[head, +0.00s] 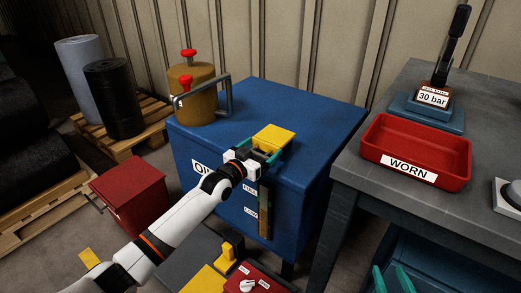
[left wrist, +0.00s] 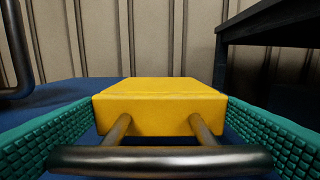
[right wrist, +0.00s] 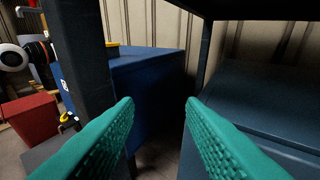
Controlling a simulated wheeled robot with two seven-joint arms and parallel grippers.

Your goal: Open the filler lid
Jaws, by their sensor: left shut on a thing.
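The yellow filler lid (head: 273,137) lies flat on top of the blue tank (head: 320,120) and looks closed. In the left wrist view, the lid (left wrist: 160,103) is straight ahead, and its grey metal bar handle (left wrist: 160,159) sticks out towards me. My left gripper (head: 262,153) is at the lid's near side, its green fingers on either side of the handle, shut on it. My right gripper (right wrist: 162,110) is open and empty, low beside the grey table; its fingertips show at the bottom right of the head view (head: 391,280).
A brown canister with red knobs (head: 190,92) and a grey pipe (head: 228,98) stand left of the lid. A red cabinet (head: 130,190) stands left of the tank.

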